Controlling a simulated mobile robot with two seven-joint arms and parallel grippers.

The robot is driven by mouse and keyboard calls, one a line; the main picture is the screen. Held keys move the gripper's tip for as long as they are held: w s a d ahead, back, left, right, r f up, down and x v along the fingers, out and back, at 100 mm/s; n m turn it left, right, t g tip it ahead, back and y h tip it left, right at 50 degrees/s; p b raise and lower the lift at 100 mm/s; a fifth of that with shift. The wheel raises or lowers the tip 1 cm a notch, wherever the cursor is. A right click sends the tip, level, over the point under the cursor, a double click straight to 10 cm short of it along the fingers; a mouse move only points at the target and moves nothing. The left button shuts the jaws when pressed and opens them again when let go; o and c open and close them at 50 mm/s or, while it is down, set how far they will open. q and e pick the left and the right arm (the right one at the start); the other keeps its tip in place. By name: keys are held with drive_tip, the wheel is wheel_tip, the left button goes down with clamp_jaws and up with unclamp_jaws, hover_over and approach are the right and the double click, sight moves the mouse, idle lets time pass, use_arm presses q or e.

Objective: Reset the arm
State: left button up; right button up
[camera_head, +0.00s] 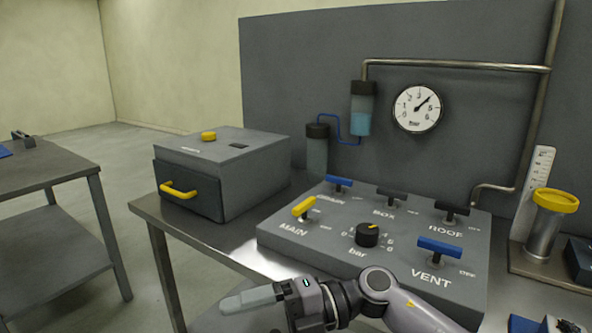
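My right arm comes in from the lower right, in front of the control panel. Its gripper (235,301) points left at the bottom middle, near the table's front. The fingers are seen from the side and overlap, so I cannot tell whether they are open or shut. No held thing shows. My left arm and gripper are not in view.
The grey panel (270,237) carries a yellow MAIN lever (303,207), a blue VENT lever (439,248), other levers and a black bar knob (367,235). A grey box (250,170) with a yellow-handled drawer stands left. A yellow-rimmed cylinder (543,225) stands right. A side table (50,172) is far left.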

drive_tip(key=w+d+f+m+t+h, duration=0.1)
drive_tip(key=d+f+m+t+h, duration=0.1)
drive_tip(key=d+f+m+t, duration=0.45)
drive_tip(key=w+d+f+m+t+h+p, duration=0.1)
drive_tip(key=d+m+t+h, duration=0.15)
drive_tip(key=m+t, duration=0.75)
drive_tip(key=d+f+m+t+h, duration=0.2)
drive_tip(key=d+f+m+t, duration=0.25)
drive_tip(key=m, duration=0.65)
drive_tip(key=s+d+f+m+g+h+p, duration=0.1)
drive_tip(key=s+d+f+m+g+h, duration=0.5)
drive_tip(key=s+d+f, duration=0.7)
wheel_tip(320, 180, down, 3)
drive_tip(key=shift+s+d+r+m+h, duration=0.15)
drive_tip(key=shift+s+m+h, duration=0.3)
drive_tip(key=shift+s+h, duration=0.45)
drive_tip(key=shift+s, duration=0.15)
